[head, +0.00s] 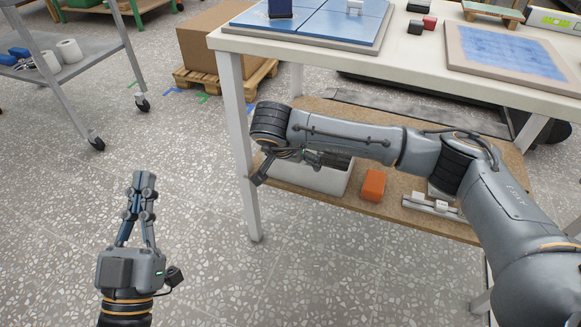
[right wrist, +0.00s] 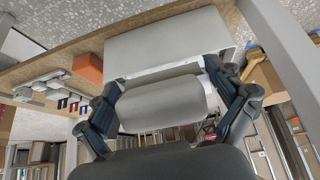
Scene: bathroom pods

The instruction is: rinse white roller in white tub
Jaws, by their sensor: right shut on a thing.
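The white tub (head: 312,178) stands on the wooden lower shelf under the workbench, partly covered by my right arm in the head view. In the right wrist view, the tub (right wrist: 168,38) lies just beyond the white roller (right wrist: 162,106). My right gripper (right wrist: 164,92) has one finger at each end of the roller and is shut on it. The roller is at the tub's rim; I cannot tell whether any of it is inside. It is hidden in the head view. My left gripper (head: 143,182) is empty, its fingers together, above the floor at left.
An orange block (head: 373,185) and a pale rack-like item (head: 432,204) lie on the shelf (head: 408,220) right of the tub. A table leg (head: 240,150) stands close to the right gripper. A grey trolley (head: 80,70) is far left. The floor around the left gripper is clear.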

